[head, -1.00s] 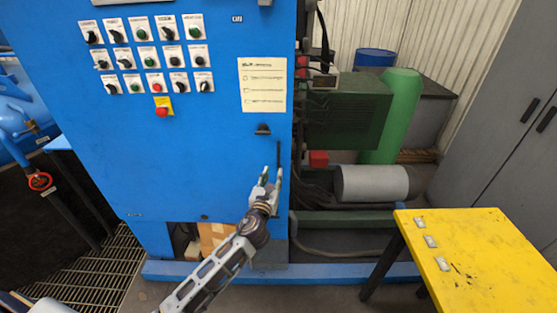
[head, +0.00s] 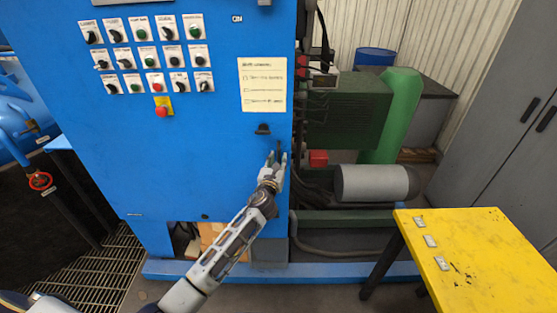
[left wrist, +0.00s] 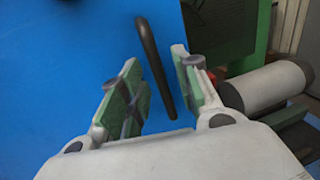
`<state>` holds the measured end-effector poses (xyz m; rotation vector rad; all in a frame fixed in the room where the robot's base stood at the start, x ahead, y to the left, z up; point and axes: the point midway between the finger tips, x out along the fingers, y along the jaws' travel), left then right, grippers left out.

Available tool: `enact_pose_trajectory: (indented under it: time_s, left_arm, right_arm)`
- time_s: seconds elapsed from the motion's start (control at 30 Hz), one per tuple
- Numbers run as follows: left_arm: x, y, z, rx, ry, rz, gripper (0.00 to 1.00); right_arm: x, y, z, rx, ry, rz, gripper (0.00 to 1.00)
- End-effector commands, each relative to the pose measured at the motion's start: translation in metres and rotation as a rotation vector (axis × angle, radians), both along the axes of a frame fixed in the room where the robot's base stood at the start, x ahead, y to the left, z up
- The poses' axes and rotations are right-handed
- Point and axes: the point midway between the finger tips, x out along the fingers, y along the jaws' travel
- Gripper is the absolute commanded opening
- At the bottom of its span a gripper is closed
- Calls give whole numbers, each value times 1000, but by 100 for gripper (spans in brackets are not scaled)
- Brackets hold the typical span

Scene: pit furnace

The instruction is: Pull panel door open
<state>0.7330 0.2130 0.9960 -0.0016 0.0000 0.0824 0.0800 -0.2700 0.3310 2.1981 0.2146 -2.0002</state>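The blue panel door (head: 200,140) stands upright and looks closed, with switches and buttons in its upper part. Its dark bar handle (head: 279,149) is near the door's right edge, below a small black latch (head: 262,130). In the left wrist view the handle (left wrist: 153,65) stands between the two green-padded fingers, with gaps visible on both sides. My left gripper (head: 276,160) is open at the handle's lower end; I cannot tell whether any finger touches it. My right gripper does not show.
A yellow table (head: 480,260) stands at the lower right. Right of the cabinet are a green machine (head: 345,120) and a grey cylinder (head: 372,183). A blue plinth (head: 330,271) runs along the cabinet's foot. Blue pipework with a red handwheel (head: 40,181) is at the left.

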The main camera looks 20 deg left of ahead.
Motion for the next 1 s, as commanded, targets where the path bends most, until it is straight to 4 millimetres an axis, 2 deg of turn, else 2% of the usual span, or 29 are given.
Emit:
enact_pose_trajectory:
  time_s: [0.2,0.57,0.8,1.0]
  left_arm:
    - [11,0,0,-1,0,-1,32]
    - [12,1,0,-1,1,-1,32]
    - [12,1,0,-1,1,-1,1]
    - [12,1,0,0,1,-1,0]
  right_arm:
    - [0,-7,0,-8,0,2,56]
    - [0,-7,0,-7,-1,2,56]
    - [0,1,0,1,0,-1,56]
    - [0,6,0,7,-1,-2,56]
